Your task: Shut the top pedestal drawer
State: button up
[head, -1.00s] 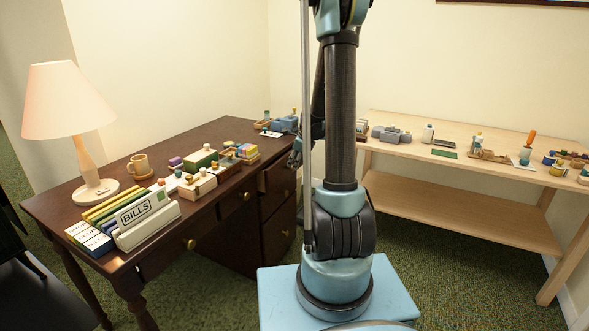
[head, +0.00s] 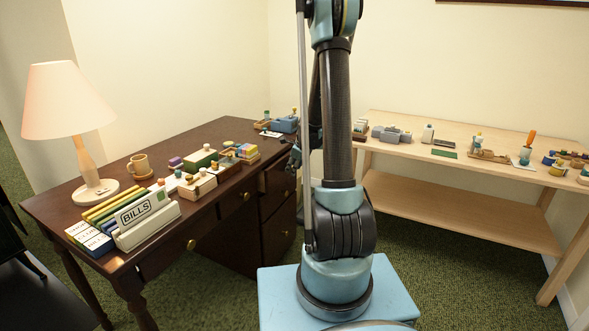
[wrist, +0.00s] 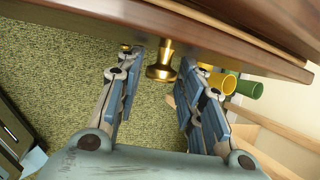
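The dark brown desk (head: 140,236) stands at the left in the head view. Its top pedestal drawer (head: 276,182) looks pulled out a little, at the right end of the desk. In the wrist view a dark wooden front (wrist: 220,48) crosses the top, with a brass knob (wrist: 162,66) on it. My gripper (wrist: 160,62) is open, with one finger on each side of the knob. I cannot tell whether the fingers touch it. In the head view my gripper (head: 293,160) is beside the drawer, partly hidden by my arm.
A lamp (head: 70,110), a mug (head: 139,166), a bills sorter (head: 146,222) and several small objects cover the desk. A light wooden shelf table (head: 460,212) with small items stands at the right. Yellow (wrist: 222,82) and green (wrist: 248,89) cylinders show right of my gripper. Carpet lies below.

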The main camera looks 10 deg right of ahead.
aim_at(286, 161)
grip_shut()
jog(key=shift+w+a, duration=0.65)
jog(key=shift+a, duration=0.3)
jog(key=shift+w+a, duration=0.6)
jog(key=shift+a, duration=0.3)
jog(key=o, duration=0.6)
grip_release()
jog(key=v, duration=1.2)
jog(key=shift+d, duration=0.15)
